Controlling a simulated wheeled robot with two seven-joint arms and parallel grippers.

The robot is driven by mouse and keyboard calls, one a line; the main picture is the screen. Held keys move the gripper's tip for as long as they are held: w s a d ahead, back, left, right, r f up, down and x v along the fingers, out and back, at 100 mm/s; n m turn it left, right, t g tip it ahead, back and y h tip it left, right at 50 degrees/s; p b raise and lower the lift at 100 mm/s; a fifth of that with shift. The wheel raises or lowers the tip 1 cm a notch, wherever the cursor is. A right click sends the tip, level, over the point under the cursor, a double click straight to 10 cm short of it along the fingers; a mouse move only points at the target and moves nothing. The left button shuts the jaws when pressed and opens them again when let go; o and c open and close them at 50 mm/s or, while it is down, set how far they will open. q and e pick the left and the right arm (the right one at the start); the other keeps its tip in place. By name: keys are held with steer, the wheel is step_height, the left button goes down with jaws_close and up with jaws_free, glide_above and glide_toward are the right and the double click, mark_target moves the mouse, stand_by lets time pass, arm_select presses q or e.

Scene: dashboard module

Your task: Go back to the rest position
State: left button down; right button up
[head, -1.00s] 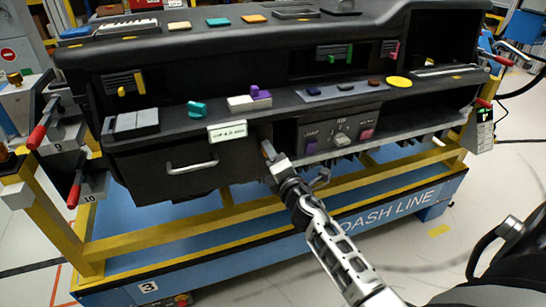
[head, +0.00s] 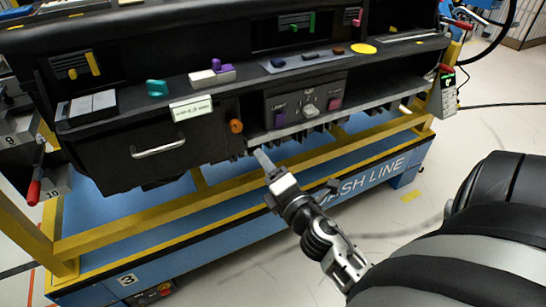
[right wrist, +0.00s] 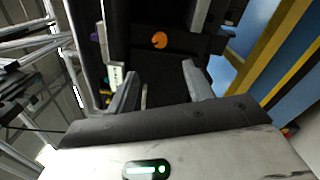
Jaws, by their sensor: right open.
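My right gripper (head: 264,160) is in front of the dashboard module (head: 225,107), below its control shelf and just right of the glove-box drawer (head: 160,150). In the right wrist view its two fingers (right wrist: 165,85) stand apart with nothing between them. An orange round knob (head: 236,126) sits on the module's front, up and left of the fingertips. It also shows in the right wrist view (right wrist: 159,40), beyond the fingers and apart from them. My left gripper is not in view.
The yellow frame (head: 150,215) and blue base (head: 190,245) of the stand lie below the module. A red-handled clamp (head: 34,190) stands at the left and another (head: 446,70) at the right. The floor (head: 400,235) at lower right is clear.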

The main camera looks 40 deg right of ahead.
steer(key=shift+v, duration=1)
steer(key=shift+f, duration=0.1)
steer(key=s+a+f+m+g+y, duration=0.3)
steer(key=a+f+m, duration=0.3)
steer(key=a+m, duration=0.2)
steer(key=s+a+f+m+g+y, duration=0.4)
steer(key=s+a+f+m, duration=0.2)
steer(key=a+m, duration=0.3)
steer(key=shift+s+f+m, duration=0.2)
steer(key=shift+f+m, duration=0.1)
steer(key=shift+f, duration=0.5)
steer(key=shift+a, duration=0.1)
stand_by(0.4)
